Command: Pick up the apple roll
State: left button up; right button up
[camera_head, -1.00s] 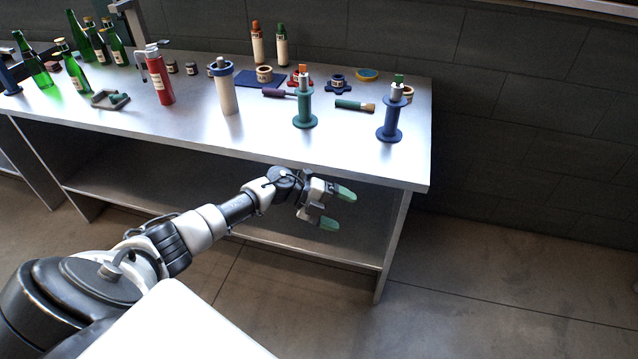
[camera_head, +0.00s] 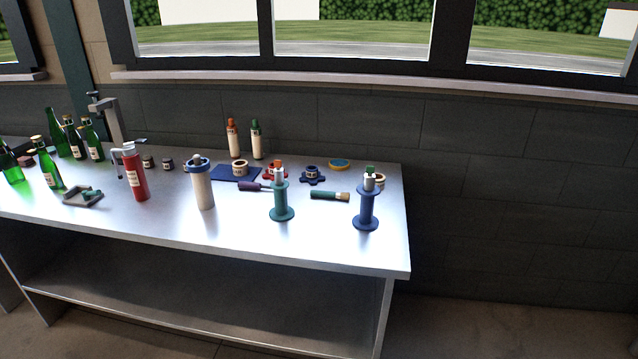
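Several small label rolls stand at the right part of the metal table (camera_head: 330,238); I cannot read which is the apple one. A tan roll (camera_head: 239,168) sits on a dark blue mat (camera_head: 226,177). A roll on a red base (camera_head: 267,174) and one on a dark blue base (camera_head: 312,176) stand to its right. Neither gripper shows in this view.
A white cylinder with a blue collar (camera_head: 202,187), a red bottle (camera_head: 134,176) and green bottles (camera_head: 49,166) stand toward the left. A brush (camera_head: 328,195) lies between the spool stands. Two capped bottles (camera_head: 256,141) stand at the back. The front right tabletop is clear.

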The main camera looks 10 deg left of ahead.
aim_at(377, 182)
jog(key=i+l+u, duration=0.15)
jog(key=u, duration=0.35)
jog(key=i+l+u, duration=0.15)
jog(key=l+u, duration=0.5)
jog(key=u, duration=0.3)
jog(key=i+l+u, duration=0.1)
jog(key=l+u, duration=0.25)
jog(key=u, duration=0.15)
